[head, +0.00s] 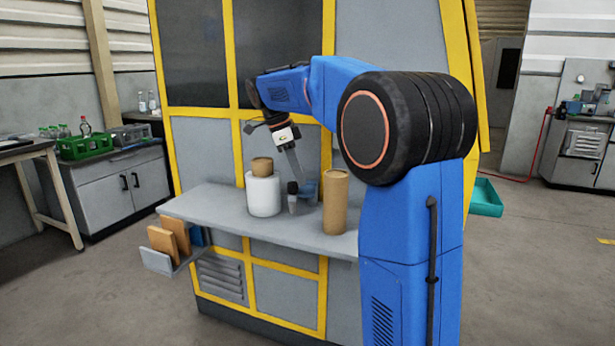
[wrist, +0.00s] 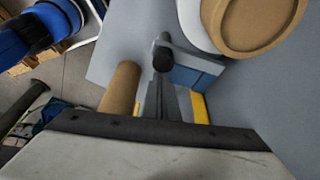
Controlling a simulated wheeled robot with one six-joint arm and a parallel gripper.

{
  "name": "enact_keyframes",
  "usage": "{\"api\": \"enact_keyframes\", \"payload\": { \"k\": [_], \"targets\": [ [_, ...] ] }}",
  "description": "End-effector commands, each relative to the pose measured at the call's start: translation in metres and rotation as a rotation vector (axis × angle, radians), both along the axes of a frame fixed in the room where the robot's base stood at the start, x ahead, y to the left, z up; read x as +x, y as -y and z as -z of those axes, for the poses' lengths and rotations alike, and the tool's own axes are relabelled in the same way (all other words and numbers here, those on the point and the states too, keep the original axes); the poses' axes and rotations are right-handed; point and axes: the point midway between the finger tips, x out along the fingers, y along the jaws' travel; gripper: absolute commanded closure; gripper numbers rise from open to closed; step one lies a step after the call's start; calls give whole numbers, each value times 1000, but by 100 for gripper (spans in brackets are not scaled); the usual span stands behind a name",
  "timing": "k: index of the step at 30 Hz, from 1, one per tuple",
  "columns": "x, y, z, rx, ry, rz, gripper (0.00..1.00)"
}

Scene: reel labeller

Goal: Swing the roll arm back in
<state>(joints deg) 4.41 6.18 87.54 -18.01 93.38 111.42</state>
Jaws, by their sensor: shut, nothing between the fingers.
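A white roll (head: 263,194) with a brown core (head: 262,166) stands upright on the grey shelf (head: 215,208) of the labeller. The core also shows at the top right of the wrist view (wrist: 255,22). Beside it is a small upright grey post with a dark knob (head: 292,188); the knob shows in the wrist view (wrist: 163,58), just ahead of my fingers. I cannot make out the roll arm itself clearly. My gripper (head: 300,178) points down above the shelf, between the white roll and a brown tube. Its fingers (wrist: 166,85) are shut and empty, close to the knob; contact cannot be told.
The brown tube (head: 336,202) stands upright on the shelf, right of my fingers. A low side tray (head: 157,261) holds brown boards at the left. The yellow-framed machine wall (head: 205,150) rises behind the shelf.

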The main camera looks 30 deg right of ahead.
Motion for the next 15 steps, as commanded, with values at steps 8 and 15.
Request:
{"api": "enact_keyframes", "payload": {
  "k": [8, 15],
  "targets": [
    [17, -10, 0, 1, 1, 50, 100],
    [25, -14, 0, 1, 0, 49, 100]
  ]
}}
